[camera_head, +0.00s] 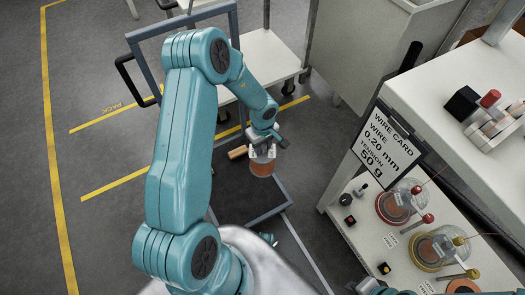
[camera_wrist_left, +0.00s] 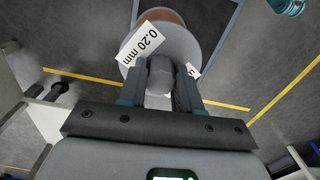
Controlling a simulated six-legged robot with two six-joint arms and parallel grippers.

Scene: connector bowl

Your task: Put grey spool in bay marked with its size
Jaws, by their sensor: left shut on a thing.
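The grey spool (camera_head: 262,163), wound with copper-coloured wire, is in my left gripper (camera_head: 265,143), held in the air over a dark, grey-framed panel. In the left wrist view the grey spool (camera_wrist_left: 178,45) is seen flange-on, with a white label reading 0.20 mm. My left gripper (camera_wrist_left: 160,78) is shut on its central hub. Small white labels (camera_head: 390,241) sit by the stations at right, too small to read. A teal and dark part of my right arm shows at the bottom edge; its gripper (camera_head: 360,287) is mostly cut off.
Two clear-covered stations, one red (camera_head: 395,205) and one yellow (camera_head: 430,250), stand on the lower shelf at right, below an overhanging upper shelf (camera_head: 440,100). A cart (camera_head: 265,60) stands behind my left arm. Yellow-lined floor at left is clear.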

